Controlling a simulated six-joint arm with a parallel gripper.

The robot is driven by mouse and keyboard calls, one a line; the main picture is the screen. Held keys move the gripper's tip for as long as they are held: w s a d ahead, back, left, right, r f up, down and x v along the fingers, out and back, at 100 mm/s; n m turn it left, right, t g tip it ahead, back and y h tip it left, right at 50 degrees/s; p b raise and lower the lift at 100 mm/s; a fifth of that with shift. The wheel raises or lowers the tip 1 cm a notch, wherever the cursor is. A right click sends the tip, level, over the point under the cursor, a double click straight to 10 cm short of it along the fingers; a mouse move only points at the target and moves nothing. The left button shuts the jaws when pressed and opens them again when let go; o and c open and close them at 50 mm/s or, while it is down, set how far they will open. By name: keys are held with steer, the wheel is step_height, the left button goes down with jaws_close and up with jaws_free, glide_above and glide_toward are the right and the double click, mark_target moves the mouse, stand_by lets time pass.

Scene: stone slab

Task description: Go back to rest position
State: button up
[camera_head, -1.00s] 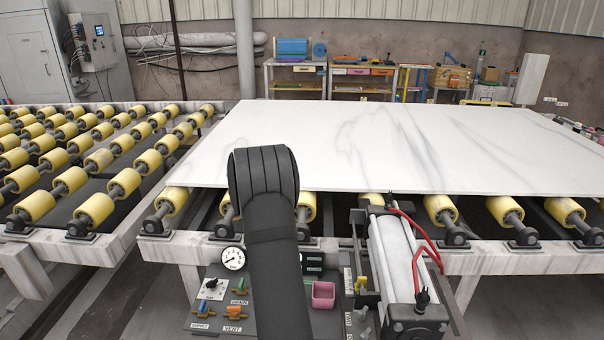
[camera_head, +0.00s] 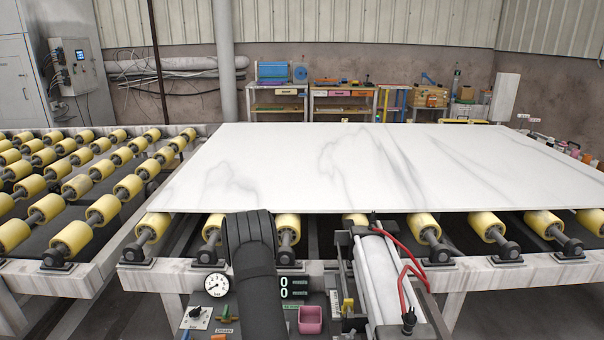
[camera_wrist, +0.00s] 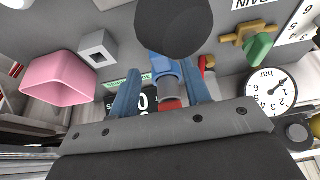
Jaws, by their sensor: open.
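My gripper (camera_wrist: 158,92) shows in the wrist view as two blue fingers standing apart on a wide grey bar. It is open. A small blue, grey and red part (camera_wrist: 168,88) shows between the fingers; I cannot tell whether they touch it. The control panel (camera_wrist: 225,85) lies behind them. In the head view only my dark arm shows at bottom centre, and my gripper is hidden. A white veined stone slab (camera_head: 390,165) lies flat on the yellow-rollered conveyor beyond my arm.
A pressure gauge (camera_head: 216,285), a digital display (camera_head: 293,288) and a pink open box (camera_head: 311,320) are on the panel around my arm. A white cylinder (camera_head: 380,275) with red hoses stands to the right. Empty rollers (camera_head: 80,190) lie to the left.

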steer(key=shift+x, duration=1.65)
steer(key=shift+r, duration=0.2)
steer(key=v, duration=1.7)
steer(key=x, duration=1.7)
steer(key=shift+f, duration=0.3)
step_height(320, 180, up, 3)
steer(key=shift+r, duration=0.25)
steer(key=v, duration=1.6)
steer(key=shift+s+r, duration=0.3)
